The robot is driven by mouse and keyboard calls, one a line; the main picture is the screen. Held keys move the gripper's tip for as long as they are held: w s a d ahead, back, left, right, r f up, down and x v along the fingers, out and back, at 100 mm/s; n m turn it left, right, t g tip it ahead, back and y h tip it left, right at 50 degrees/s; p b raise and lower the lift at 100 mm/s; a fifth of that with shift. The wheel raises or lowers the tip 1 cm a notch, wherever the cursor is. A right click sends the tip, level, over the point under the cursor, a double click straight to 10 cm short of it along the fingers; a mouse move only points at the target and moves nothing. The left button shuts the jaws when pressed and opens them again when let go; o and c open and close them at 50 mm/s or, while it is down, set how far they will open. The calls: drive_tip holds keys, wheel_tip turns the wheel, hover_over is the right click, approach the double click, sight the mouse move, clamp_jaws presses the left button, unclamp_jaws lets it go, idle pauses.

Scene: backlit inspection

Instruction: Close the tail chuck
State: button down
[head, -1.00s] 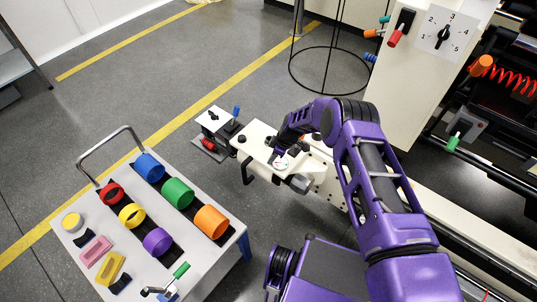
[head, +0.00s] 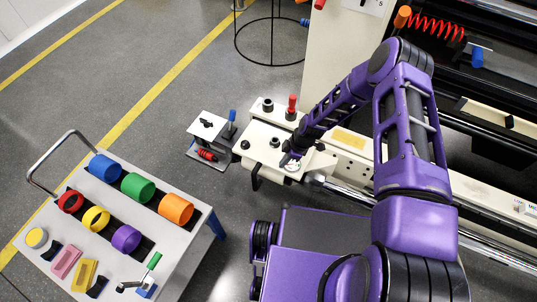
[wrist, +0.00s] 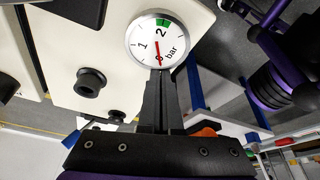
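The cream tail end of the machine (head: 262,158) carries dark knobs, a red-topped lever (head: 292,103) and a round pressure gauge (head: 293,167). I cannot tell which part is the tail chuck. In the wrist view the gauge (wrist: 157,42) is marked in bar, has a green band near 2, and its red needle points at the bottom, near 0. A dark round knob (wrist: 90,82) is left of it. My gripper (head: 287,160) is over the cream top beside the gauge. In the wrist view my gripper's fingers (wrist: 160,75) look together, with nothing seen between them.
A small stand (head: 208,127) with a black handle and a blue lever is left of the tail end. A grey cart (head: 165,255) with coloured rings is at the lower left. A black wire frame (head: 270,62) stands behind. Long rails (head: 350,192) run to the right.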

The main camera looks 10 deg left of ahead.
sight(290, 168)
drive_tip(key=shift+s+d, duration=0.25)
drive_tip(key=shift+d, duration=0.6)
drive_tip(key=shift+s+d, duration=0.2)
drive_tip(key=shift+d, duration=0.65)
drive_tip(key=a+b, duration=0.1)
drive_tip(key=a, duration=0.1)
drive_tip(key=a+b, duration=0.1)
drive_tip(key=a, duration=0.1)
drive_tip(key=shift+s+a+r, duration=0.1)
drive_tip(key=shift+s+r, duration=0.05)
drive_tip(key=shift+r, duration=0.05)
drive_tip(key=p+v, duration=0.1)
drive_tip(key=v, duration=0.8)
drive_tip(key=shift+r+p, duration=0.3)
drive_tip(key=shift+p, duration=0.05)
